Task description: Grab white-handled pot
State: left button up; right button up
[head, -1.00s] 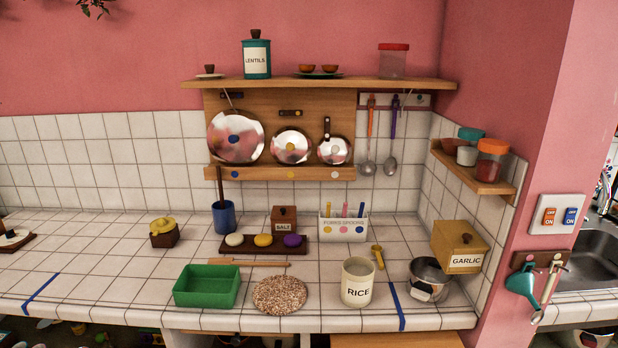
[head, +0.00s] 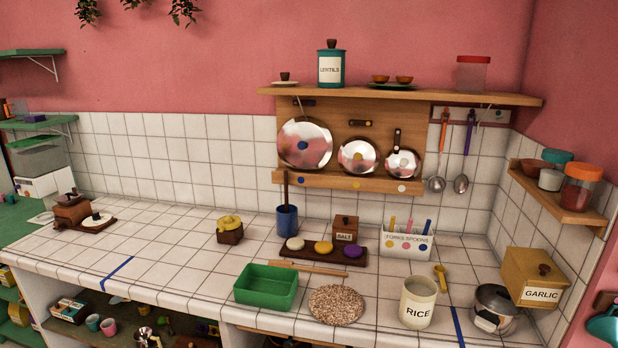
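A round metal pot (head: 494,311) stands on the counter at the right, beside the garlic box. It has a whitish patch on its front; I cannot tell whether that is a handle or a label. Three shiny round lids or pans hang on the wooden wall rack: a large one (head: 305,147), a middle one (head: 358,160) and a small one (head: 402,166). No white handle shows clearly on them. Some metal ware (head: 143,335) on the open shelf under the counter is cut off by the lower edge of the picture. Neither of my grippers is in view.
The tiled counter (head: 185,250) is clear at its left middle. Along its front stand a green tray (head: 266,289), a round mat (head: 337,305) and a rice jar (head: 418,302). The garlic box (head: 534,279) stands at right. Open shelving with cups (head: 108,326) lies below.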

aim_at(495, 310)
jog(key=z, duration=1.2)
